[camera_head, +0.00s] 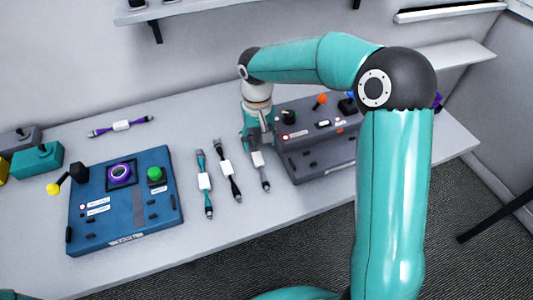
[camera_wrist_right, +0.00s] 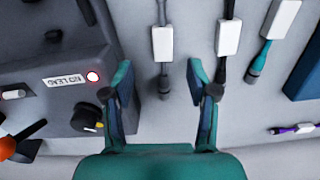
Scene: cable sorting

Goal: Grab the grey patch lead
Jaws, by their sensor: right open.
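The grey patch lead (camera_head: 259,172) lies on the table, with a white label block around its middle. My right gripper (camera_head: 256,140) is pointed down over its far end, beside the grey control box. In the right wrist view the open gripper (camera_wrist_right: 158,85) has one finger on each side of the grey lead (camera_wrist_right: 163,76). The lead lies below the fingers, and nothing is held. Part of the lead's far end is hidden by the gripper in the head view. My left gripper is not in view.
A black lead (camera_head: 228,174) and a teal lead (camera_head: 204,182) lie to the left of the grey one. A purple lead (camera_head: 122,126) lies farther back. The grey control box (camera_head: 315,155) stands close on the right, a blue panel (camera_head: 125,218) on the left.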

